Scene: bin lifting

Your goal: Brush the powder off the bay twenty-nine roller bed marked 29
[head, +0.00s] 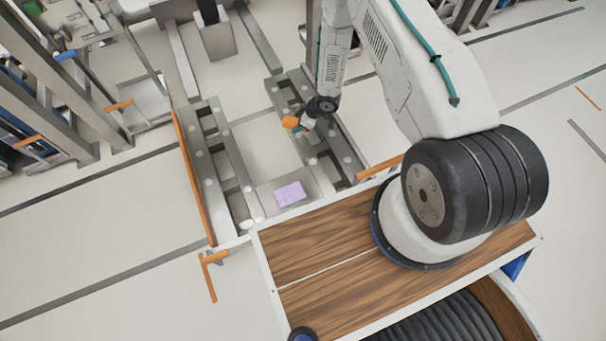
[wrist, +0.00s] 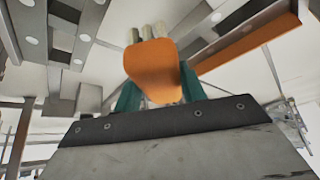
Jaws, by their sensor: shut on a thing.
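My gripper (head: 302,126) is over the roller bed (head: 213,165), close to its right rail. Its teal fingers are shut on an orange-handled tool (head: 290,122), apparently a brush. In the wrist view the gripper (wrist: 158,92) holds the orange handle (wrist: 152,68), with pale parts showing beyond it. The bed has two grey rails with pale round rollers and an open gap between them. I cannot make out powder or the number 29. I cannot tell whether the tool touches the bed.
A lilac folded cloth (head: 290,194) lies on a grey plate between the rails' near ends. An orange strip (head: 193,180) runs along the left rail. An orange T-shaped handle (head: 209,275) stands at the near left. Grey racks (head: 70,130) stand farther left, with open pale floor between.

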